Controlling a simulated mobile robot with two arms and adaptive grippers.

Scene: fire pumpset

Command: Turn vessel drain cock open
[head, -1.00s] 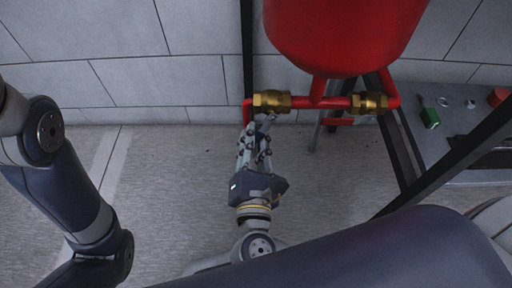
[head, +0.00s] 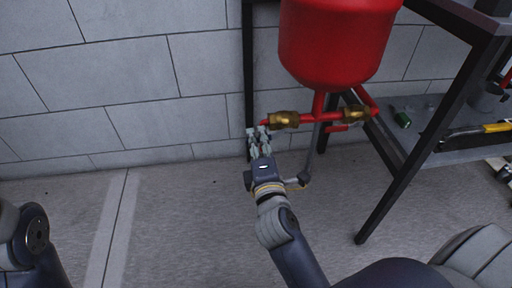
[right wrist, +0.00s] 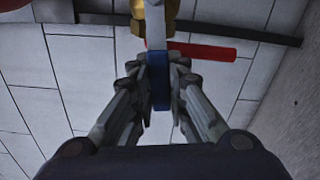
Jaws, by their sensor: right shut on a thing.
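The red vessel (head: 340,42) has a red pipe below it with two brass cocks, a left one (head: 285,119) and a right one (head: 356,114). My right gripper (head: 258,130) is at the left cock, just left of and below its brass body. In the right wrist view its two fingers (right wrist: 157,82) are shut on a blue lever (right wrist: 159,85), one on each side. The lever's pale upper part runs up to a brass body (right wrist: 158,18). The fingers hide the lever in the head view. My left gripper is out of view; only a left arm link shows.
A block wall (head: 120,90) is close behind the gripper. The floor (head: 180,225) is clear.

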